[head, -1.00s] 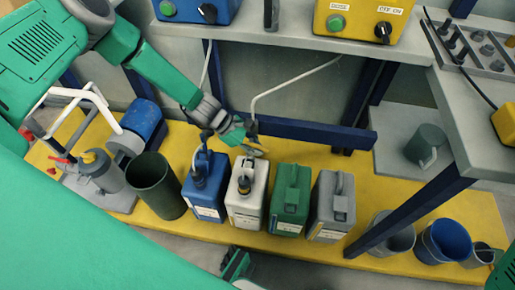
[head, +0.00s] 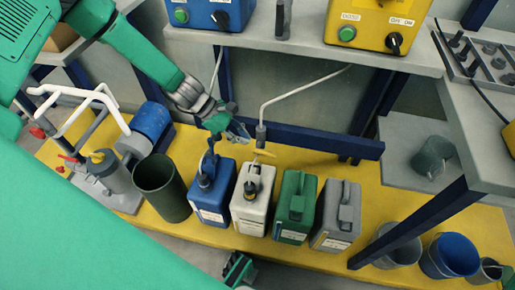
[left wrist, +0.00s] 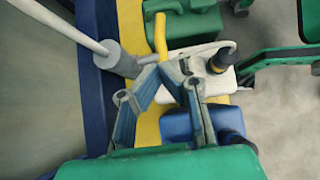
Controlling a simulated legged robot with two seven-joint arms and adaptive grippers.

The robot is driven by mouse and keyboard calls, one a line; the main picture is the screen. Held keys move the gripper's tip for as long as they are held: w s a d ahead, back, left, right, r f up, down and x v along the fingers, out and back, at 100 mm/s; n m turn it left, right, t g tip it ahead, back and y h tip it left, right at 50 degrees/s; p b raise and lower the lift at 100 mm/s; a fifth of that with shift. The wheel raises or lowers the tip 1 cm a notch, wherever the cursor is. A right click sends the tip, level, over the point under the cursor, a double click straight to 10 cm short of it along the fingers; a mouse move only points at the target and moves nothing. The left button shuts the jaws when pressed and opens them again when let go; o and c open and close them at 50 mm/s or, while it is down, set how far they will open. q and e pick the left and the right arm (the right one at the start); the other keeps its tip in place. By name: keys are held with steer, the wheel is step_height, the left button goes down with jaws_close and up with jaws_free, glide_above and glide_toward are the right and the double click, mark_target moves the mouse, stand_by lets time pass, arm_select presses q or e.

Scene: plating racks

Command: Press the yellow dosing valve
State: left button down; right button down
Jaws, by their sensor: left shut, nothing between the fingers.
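The yellow dosing valve (head: 262,153) is a small yellow lever below the grey end of a white bent pipe, above the white canister (head: 251,207). The lever also shows in the left wrist view (left wrist: 160,35), beside the grey cylinder (left wrist: 120,63). My left gripper (head: 240,130) is shut and empty, just left of the pipe end and lever. In the left wrist view its fingertips (left wrist: 163,68) come together just below the lever's near end; whether they touch it cannot be told. A green and black part, seemingly my right gripper (head: 238,268), shows at the bottom edge; its jaws are unclear.
A blue canister (head: 211,200), a green one (head: 296,210) and a grey one (head: 338,215) flank the white one on the yellow platform (head: 285,163). A dark bin (head: 161,187) stands left. A blue beam (head: 320,140) runs behind. Buckets stand at the right.

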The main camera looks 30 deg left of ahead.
arm_select(q)
steer(key=v, duration=0.2)
steer(key=shift+s+a+r, duration=0.15)
steer(key=shift+a+r, duration=0.05)
steer(key=shift+a, duration=0.1)
stand_by(0.4)
